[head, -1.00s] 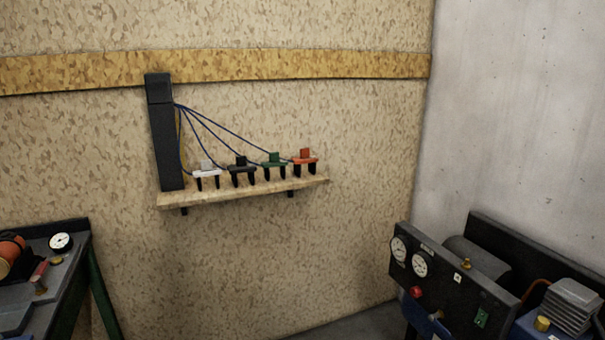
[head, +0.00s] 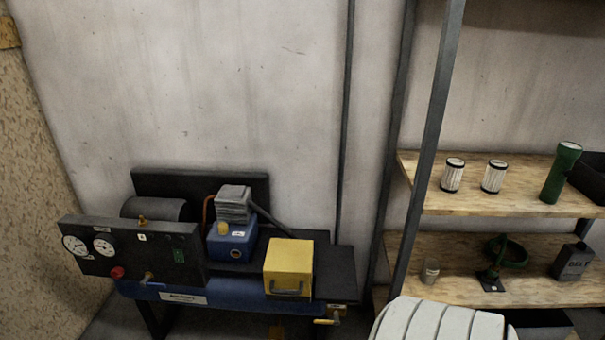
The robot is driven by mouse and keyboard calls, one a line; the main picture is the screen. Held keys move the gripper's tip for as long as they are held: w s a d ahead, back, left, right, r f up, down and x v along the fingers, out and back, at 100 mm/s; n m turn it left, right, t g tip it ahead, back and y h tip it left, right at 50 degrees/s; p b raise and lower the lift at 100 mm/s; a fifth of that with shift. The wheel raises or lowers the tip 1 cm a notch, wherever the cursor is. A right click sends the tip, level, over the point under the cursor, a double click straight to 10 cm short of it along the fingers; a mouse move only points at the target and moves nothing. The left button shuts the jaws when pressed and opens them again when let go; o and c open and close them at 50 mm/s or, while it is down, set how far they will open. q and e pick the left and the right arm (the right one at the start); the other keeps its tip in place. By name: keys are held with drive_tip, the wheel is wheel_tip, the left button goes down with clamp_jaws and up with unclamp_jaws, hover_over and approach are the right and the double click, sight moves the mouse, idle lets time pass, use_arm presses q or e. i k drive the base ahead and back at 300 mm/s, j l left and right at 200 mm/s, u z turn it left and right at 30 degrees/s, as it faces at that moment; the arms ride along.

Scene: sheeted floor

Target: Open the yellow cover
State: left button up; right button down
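The yellow cover (head: 290,257) is a box-shaped yellow housing at the right part of a dark bench with a blue tank. A dark handle (head: 287,289) shows low on its front face. The cover appears closed, and what lies under it is hidden. Neither of my grippers is in the head view.
A blue compressor with a grey finned head (head: 233,231) stands left of the cover. A gauge panel (head: 133,252) is at the bench's left. A shelf rack (head: 520,180) holds filter cartridges and a green torch at right. A white ribbed object (head: 440,322) is at the bottom edge.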

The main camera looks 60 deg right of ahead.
sight(287, 270)
drive_tip(key=z, duration=1.55)
